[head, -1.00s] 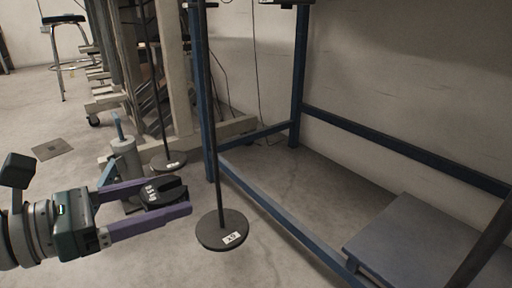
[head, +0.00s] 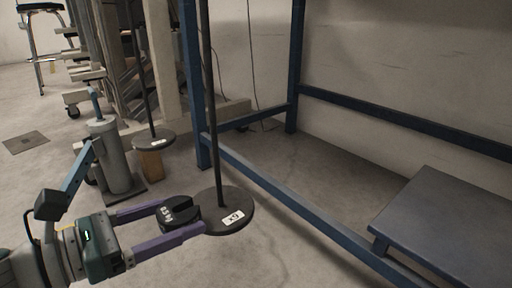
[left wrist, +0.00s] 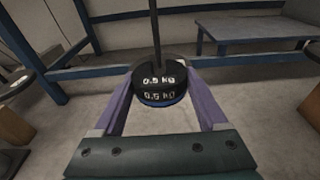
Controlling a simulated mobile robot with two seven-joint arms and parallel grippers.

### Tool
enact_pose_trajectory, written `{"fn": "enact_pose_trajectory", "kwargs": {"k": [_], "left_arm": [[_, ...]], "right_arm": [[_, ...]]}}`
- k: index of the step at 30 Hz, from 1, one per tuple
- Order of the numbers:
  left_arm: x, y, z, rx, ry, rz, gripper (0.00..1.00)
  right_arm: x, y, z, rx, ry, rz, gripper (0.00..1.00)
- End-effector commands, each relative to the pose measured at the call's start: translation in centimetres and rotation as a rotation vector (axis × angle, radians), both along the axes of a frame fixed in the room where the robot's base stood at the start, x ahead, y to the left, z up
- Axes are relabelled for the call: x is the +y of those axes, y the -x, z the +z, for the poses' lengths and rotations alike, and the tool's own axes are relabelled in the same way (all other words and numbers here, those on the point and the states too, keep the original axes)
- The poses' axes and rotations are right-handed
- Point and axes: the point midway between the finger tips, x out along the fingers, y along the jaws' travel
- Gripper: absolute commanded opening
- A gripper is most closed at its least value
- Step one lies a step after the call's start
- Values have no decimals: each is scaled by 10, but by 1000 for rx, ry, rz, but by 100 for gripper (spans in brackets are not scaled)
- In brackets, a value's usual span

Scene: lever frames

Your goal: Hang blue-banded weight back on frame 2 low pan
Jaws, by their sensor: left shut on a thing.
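My left gripper (head: 182,218) is shut on a black slotted weight (head: 176,212) marked 0.5 kg. In the left wrist view the weight (left wrist: 160,84) sits between the purple fingers, with a blue band at its lower edge. A dark round pan (head: 232,216) with a white tag hangs on a thin rod (head: 212,110), just right of the weight. The weight's slot faces the rod; it overlaps the pan's left edge in the head view. I cannot tell whether they touch. In the left wrist view the rod (left wrist: 155,28) rises behind the weight, which hides most of the pan. My right gripper is out of view.
A second hanging pan (head: 154,140) is farther back, above a wooden block (head: 150,165). A grey cylinder (head: 117,160) stands left of it. Blue frame posts and a low rail (head: 290,200) are beyond the near pan. A low grey-blue bench (head: 445,215) stands right.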

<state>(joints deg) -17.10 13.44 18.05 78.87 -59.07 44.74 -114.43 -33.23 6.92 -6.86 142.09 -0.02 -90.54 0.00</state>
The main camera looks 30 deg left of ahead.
Motion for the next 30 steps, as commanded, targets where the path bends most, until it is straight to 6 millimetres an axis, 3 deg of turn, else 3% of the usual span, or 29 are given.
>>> {"fn": "enact_pose_trajectory", "kwargs": {"k": [13,30], "left_arm": [[-10,-25,1,-4,2,-1,2],[-11,-29,1,-3,1,0,2]], "right_arm": [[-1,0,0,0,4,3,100],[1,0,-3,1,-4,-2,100]]}}
